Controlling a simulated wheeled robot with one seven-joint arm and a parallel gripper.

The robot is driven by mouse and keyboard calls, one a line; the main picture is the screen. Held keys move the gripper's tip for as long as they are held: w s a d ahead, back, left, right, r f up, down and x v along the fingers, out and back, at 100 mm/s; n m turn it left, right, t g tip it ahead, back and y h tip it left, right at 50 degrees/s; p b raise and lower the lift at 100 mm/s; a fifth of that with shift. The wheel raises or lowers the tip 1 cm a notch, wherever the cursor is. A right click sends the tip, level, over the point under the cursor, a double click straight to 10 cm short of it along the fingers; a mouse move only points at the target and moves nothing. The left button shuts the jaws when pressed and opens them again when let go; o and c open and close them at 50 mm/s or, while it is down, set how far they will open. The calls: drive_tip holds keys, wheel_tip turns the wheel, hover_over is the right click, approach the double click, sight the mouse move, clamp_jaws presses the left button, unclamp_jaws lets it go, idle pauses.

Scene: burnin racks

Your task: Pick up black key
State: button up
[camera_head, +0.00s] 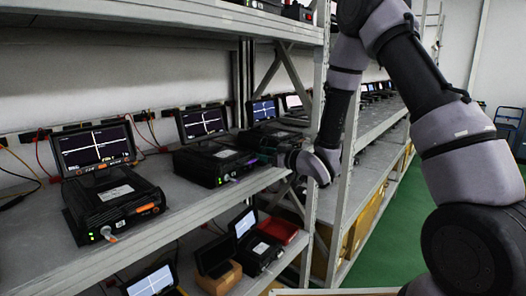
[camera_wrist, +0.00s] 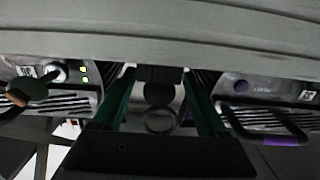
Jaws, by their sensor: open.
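I cannot pick out a black key for certain in either view. In the wrist view, a small dark block (camera_wrist: 160,74) shows between my fingertips, close to the grey shelf edge; I cannot tell whether it is the key or whether the fingers touch it. My gripper (camera_wrist: 159,84) is open, with a green finger on either side. In the head view my gripper (camera_head: 272,158) is at the front edge of the middle shelf, right of the black device with a purple mark (camera_head: 215,165). Its fingertips are hard to see there.
The middle shelf (camera_head: 185,205) carries a row of black devices with lit screens. The nearest device (camera_head: 115,200) has an orange handle and a plugged-in connector. A lower shelf holds more devices and a red tray (camera_head: 278,230). The upper shelf (camera_head: 220,18) hangs above. The green aisle floor (camera_head: 395,235) looks clear.

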drive_tip(key=shift+x, duration=0.85)
clamp_jaws()
